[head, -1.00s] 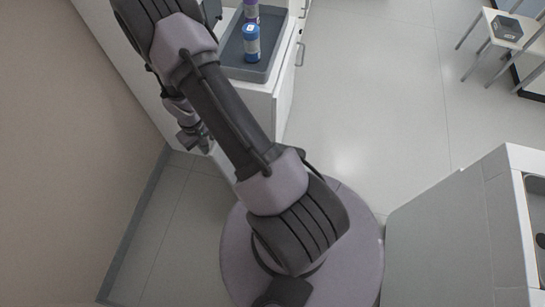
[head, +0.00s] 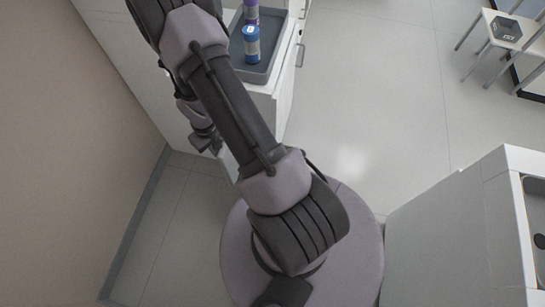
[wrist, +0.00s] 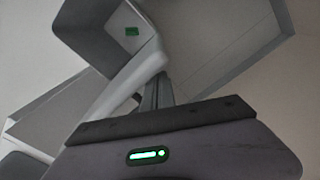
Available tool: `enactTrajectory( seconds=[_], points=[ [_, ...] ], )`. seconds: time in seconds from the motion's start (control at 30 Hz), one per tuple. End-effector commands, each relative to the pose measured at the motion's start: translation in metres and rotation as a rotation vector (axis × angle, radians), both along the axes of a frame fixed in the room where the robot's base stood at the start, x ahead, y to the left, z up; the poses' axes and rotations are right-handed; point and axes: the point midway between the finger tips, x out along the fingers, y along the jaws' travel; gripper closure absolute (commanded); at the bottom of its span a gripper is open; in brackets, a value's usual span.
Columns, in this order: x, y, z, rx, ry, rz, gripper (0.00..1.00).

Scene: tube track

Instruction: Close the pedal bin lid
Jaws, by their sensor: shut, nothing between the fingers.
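My gripper (head: 210,143) hangs low beside the left cabinet in the head view, partly behind my arm. In the wrist view its dark fingers (wrist: 158,92) are together with nothing held. A pale grey hollow shape (wrist: 148,62) with a rounded rim and a green mark inside stands just beyond the fingers; it may be the pedal bin, with its open side showing. I cannot tell whether the fingers touch it. I cannot single out the lid in the wrist view. In the head view I cannot make out the bin.
A grey tray (head: 284,60) with a blue-capped container (head: 252,46) and a purple one (head: 251,12) sits on the left cabinet. A beige wall (head: 70,150) is at left. A white counter (head: 450,230) stands at right. Open floor (head: 370,110) lies between.

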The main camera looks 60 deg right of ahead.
Motion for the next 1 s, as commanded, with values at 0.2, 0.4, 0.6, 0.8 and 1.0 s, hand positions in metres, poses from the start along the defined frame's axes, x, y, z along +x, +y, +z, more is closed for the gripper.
enactTrajectory(
  seconds=[0.2, 0.4, 0.6, 0.8, 1.0],
  points=[
    [-0.018, -0.006, 0.005, 0.0, 0.001, -0.001, 1.0],
    [-0.034, -0.012, 0.009, 0.0, 0.0, -0.001, 1.0],
    [-0.04, -0.014, 0.009, 0.0, 0.0, 0.001, 1.0],
    [-0.039, -0.014, 0.01, 0.0, 0.0, 0.001, 1.0],
    [-0.039, -0.014, 0.03, 0.0, -0.001, 0.001, 1.0]
  ],
)
